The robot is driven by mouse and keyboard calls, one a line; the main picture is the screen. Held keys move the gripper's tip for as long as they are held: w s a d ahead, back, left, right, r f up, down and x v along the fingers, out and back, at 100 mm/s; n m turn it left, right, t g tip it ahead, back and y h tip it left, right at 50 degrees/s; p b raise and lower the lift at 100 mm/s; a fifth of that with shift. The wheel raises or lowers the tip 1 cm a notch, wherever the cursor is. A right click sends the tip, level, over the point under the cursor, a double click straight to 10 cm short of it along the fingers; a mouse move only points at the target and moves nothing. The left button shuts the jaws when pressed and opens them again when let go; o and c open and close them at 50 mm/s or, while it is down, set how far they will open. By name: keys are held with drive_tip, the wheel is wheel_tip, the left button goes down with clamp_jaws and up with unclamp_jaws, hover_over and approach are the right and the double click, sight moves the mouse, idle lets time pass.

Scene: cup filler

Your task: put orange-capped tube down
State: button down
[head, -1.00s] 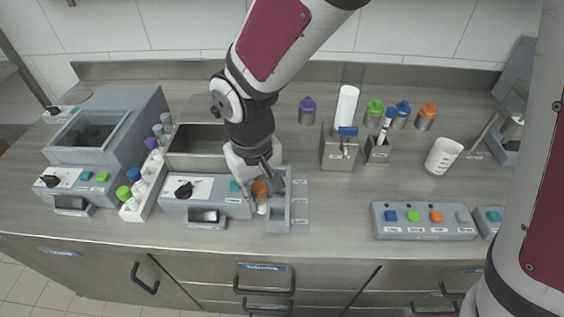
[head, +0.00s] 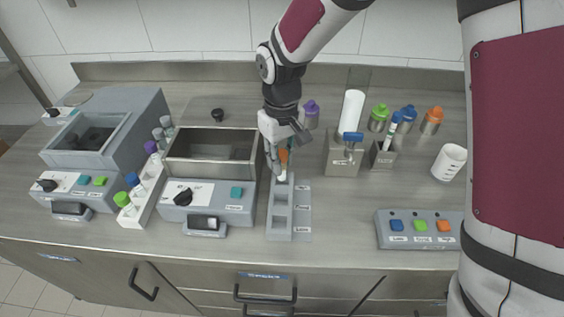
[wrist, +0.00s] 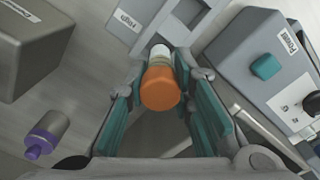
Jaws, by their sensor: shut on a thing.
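The orange-capped tube is between my gripper's fingers, its orange cap (wrist: 161,89) toward the wrist camera and its white end pointing away. In the head view its cap (head: 283,156) shows above the white body, which is roughly upright. My gripper (head: 279,163) is shut on the tube at the far end of the grey slotted rack (head: 279,236). In the wrist view my gripper's teal-padded fingers (wrist: 160,92) flank the tube, and the white end is by the rack part labelled High (wrist: 124,20). I cannot tell whether the tube's lower end is inside a slot.
A machine with an open basin (head: 208,170) stands just left of the rack. A purple-capped bottle (head: 311,114) stands behind, and a steel holder (head: 341,157) is to the right. A button panel (head: 420,228) lies front right. Counter between rack and panel is clear.

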drive_tip(key=shift+w+f, duration=0.15)
drive_tip(key=shift+f, duration=1.6)
drive_tip(key=shift+f, duration=0.2)
drive_tip(key=c, duration=1.4)
unclamp_jaws()
drive_tip(key=shift+r, duration=0.1)
wheel_tip(320, 180, up, 12)
drive_tip(key=shift+r, duration=0.15)
drive_tip(key=shift+d, duration=0.1)
